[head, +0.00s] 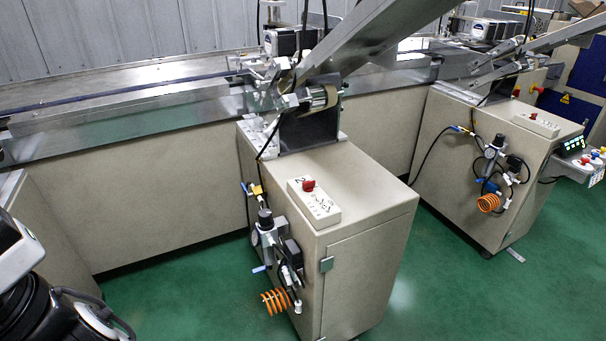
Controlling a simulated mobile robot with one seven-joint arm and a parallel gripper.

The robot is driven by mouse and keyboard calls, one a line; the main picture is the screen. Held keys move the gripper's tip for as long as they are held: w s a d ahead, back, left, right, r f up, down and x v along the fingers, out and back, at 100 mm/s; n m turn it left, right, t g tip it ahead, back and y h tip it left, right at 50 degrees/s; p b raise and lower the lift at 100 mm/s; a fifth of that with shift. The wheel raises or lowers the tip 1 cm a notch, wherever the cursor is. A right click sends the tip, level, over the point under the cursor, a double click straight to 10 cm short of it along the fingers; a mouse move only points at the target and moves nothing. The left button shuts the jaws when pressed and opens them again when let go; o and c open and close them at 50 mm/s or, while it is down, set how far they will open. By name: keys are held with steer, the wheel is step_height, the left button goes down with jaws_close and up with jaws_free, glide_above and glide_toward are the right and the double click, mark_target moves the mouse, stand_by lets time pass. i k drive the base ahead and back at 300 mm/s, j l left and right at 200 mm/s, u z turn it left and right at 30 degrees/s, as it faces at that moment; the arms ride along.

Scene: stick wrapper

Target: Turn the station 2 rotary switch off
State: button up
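A red rotary knob (309,186) sits on a white switch box (322,206) on top of the near beige cabinet (352,192). The box has dark hand-written-looking marks, too small to read for certain. A second, similar white box (540,125) with a small red knob (533,116) is on the farther cabinet at right. I cannot read which one is marked station 2, nor the exact knob positions. My gripper is not in view; only parts of my arm show at the lower left, well apart from both boxes.
A slanted metal chute (375,32) and roller assembly (318,97) rise behind the near box. Air regulators, hoses and an orange coil (275,301) stick out from the near cabinet's left side. A control panel (571,145) is at far right. Green floor (440,290) is open in front.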

mark_target(308, 187)
steer(key=i+j+z, duration=0.25)
steer(key=j, duration=0.35)
steer(key=j+z, duration=0.25)
steer(key=j, duration=0.4)
steer(key=k, duration=0.05)
